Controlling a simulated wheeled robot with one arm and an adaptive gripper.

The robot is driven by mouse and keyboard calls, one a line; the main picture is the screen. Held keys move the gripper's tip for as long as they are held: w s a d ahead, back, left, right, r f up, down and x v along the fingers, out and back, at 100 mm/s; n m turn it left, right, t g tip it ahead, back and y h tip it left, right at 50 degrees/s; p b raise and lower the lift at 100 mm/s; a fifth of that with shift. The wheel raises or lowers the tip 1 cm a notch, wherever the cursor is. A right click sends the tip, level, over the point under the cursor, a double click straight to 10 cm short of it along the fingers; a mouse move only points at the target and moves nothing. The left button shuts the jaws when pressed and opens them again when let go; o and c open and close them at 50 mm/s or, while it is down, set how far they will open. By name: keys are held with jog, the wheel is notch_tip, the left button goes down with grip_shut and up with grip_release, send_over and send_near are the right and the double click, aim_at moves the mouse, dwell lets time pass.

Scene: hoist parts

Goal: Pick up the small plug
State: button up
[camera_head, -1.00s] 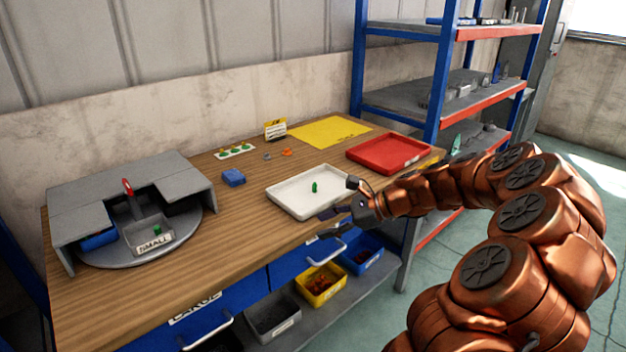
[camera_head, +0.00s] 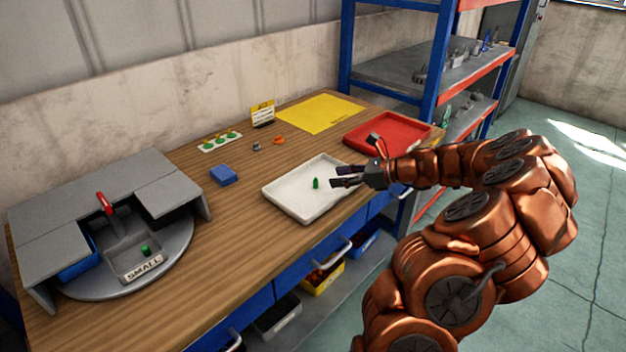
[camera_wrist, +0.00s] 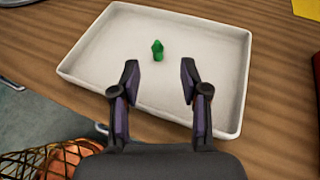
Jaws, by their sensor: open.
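A small green plug (camera_head: 316,183) stands in the white tray (camera_head: 283,199) on the wooden bench. In the wrist view the plug (camera_wrist: 158,50) is ahead of my open fingers, roughly between their lines but beyond the tips. My gripper (camera_head: 334,176) is open and empty over the right side of the tray. In the wrist view my gripper (camera_wrist: 160,82) shows both dark fingertips over the tray floor. Another green piece (camera_head: 145,250) sits in the grey compartment labelled SMALL at the left. Several green pieces (camera_head: 220,140) are on a white card at the back.
A red tray (camera_head: 358,133) lies beyond my wrist, and a yellow mat (camera_head: 318,113) lies at the back. A blue block (camera_head: 223,175) is left of the white tray. A grey turntable station (camera_head: 180,240) fills the left end. A blue shelf rack (camera_head: 440,60) stands behind.

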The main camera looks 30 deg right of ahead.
aim_at(319, 189)
jog(key=x, duration=0.4)
jog(key=p+x, duration=0.1)
jog(key=x, duration=0.1)
jog(key=shift+w+a+r, duration=0.2)
jog(key=shift+a+r, duration=0.1)
jog(key=shift+a, duration=0.05)
jog(key=c, duration=0.8)
